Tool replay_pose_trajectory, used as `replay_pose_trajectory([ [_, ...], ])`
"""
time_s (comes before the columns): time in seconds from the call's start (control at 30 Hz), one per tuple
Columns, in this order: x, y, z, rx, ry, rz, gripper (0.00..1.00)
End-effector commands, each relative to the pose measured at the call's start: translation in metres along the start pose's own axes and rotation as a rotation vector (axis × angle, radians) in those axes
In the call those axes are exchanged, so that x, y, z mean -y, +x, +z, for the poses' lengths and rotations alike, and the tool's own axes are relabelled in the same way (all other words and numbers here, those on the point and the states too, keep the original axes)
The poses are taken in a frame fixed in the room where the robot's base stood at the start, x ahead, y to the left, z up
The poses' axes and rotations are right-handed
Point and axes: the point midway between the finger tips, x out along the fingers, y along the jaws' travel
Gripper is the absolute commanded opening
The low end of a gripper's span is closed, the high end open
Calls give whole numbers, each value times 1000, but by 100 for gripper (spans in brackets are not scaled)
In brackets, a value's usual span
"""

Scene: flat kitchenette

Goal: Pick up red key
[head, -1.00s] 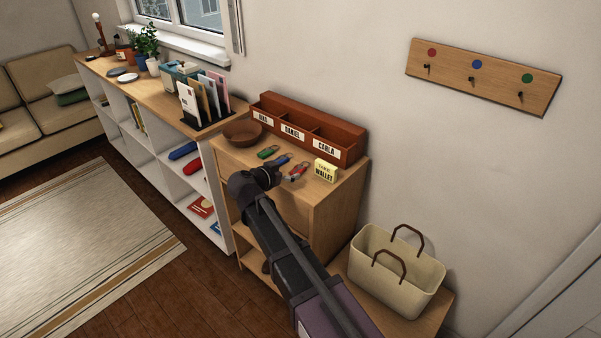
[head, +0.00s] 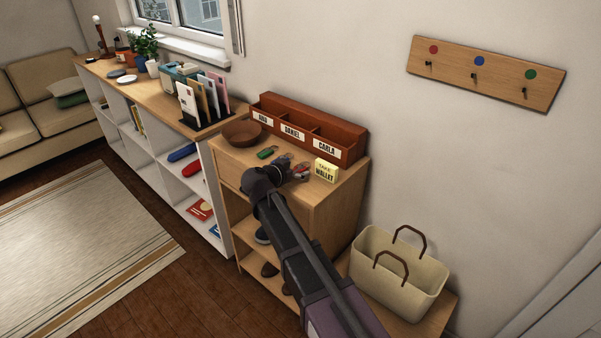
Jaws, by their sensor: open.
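The red key (head: 302,173) lies on top of the wooden cabinet, left of the yellow note and partly covered by my gripper. My gripper (head: 286,170) is open, at the key's left side in the picture; whether it touches the key cannot be told. The blue key (head: 284,159) lies just behind my gripper and is mostly hidden. The green key (head: 266,153) lies farther left, near the bowl.
A yellow "wallet" note block (head: 326,171) stands right of the red key. A red-brown letter sorter (head: 341,148) stands behind the keys, and a brown bowl (head: 242,133) at left. A cream basket (head: 397,275) stands lower right. A hook board (head: 486,74) hangs on the wall.

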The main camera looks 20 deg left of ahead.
Motion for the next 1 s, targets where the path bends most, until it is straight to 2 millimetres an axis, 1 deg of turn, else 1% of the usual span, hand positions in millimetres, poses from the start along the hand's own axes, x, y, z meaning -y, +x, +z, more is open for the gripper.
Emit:
replay_pose_trajectory([
  [0.17,0,0,0,0,0,0,95],
  [0.27,0,0,0,0,0,0,68],
  [0.3,0,0,0,0,0,0,56],
  [0.37,0,0,0,0,0,0,39],
  [0.4,0,0,0,0,0,0,27],
  [0.47,0,0,0,0,0,1,10],
  [0.83,0,0,-1,0,1,1,10],
  [1.0,0,-2,-5,0,0,1,10],
])
